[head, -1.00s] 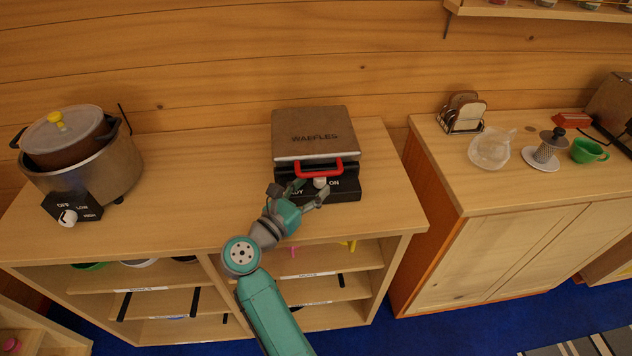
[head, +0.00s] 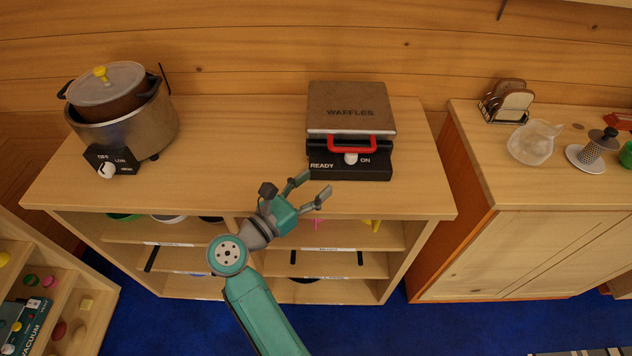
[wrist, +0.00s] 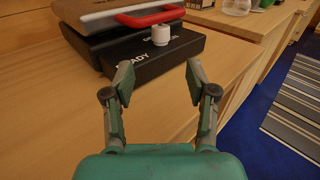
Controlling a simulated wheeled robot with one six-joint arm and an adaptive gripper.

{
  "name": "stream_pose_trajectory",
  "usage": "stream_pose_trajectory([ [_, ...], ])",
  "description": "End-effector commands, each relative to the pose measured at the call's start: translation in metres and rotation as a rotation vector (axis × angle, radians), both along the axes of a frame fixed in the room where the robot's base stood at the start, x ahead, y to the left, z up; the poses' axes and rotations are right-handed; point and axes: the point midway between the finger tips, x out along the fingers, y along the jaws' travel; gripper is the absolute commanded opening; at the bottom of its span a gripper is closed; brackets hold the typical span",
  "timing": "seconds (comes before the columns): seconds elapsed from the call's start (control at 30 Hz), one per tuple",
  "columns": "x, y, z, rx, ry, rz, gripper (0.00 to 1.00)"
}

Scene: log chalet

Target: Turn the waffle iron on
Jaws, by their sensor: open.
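The waffle iron (head: 348,108) stands on the wooden counter with its brown lid closed and a red handle (head: 351,143) at the front. Its black front panel (head: 376,172) reads READY and ON. A white knob (head: 351,158) sits on the panel beside the word ON; it also shows in the wrist view (wrist: 161,35). My gripper (head: 316,184) is open and empty, in front of the panel and to the lower left of the knob, apart from it. In the wrist view my gripper (wrist: 158,78) has its fingers spread, with the panel beyond them.
A metal cooker (head: 130,128) with a pot and a dial stands at the left of the counter (head: 230,150). A second cabinet (head: 480,150) at the right holds a toast rack (head: 507,100) and a glass jug (head: 534,142). The counter between cooker and waffle iron is clear.

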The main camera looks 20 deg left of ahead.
Motion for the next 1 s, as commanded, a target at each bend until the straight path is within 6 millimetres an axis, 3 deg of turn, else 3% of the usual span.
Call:
stream_pose_trajectory([
  [0.23, 0.006, -0.032, -0.013, -0.006, 0.034, 0.173, 0.57],
  [0.4, -0.001, -0.053, -0.010, -0.004, 0.026, 0.343, 0.57],
  [0.67, -0.008, -0.062, 0.000, 0.001, -0.002, 0.446, 0.57],
  [1.0, 0.042, -0.063, 0.001, 0.001, -0.002, 0.444, 0.57],
])
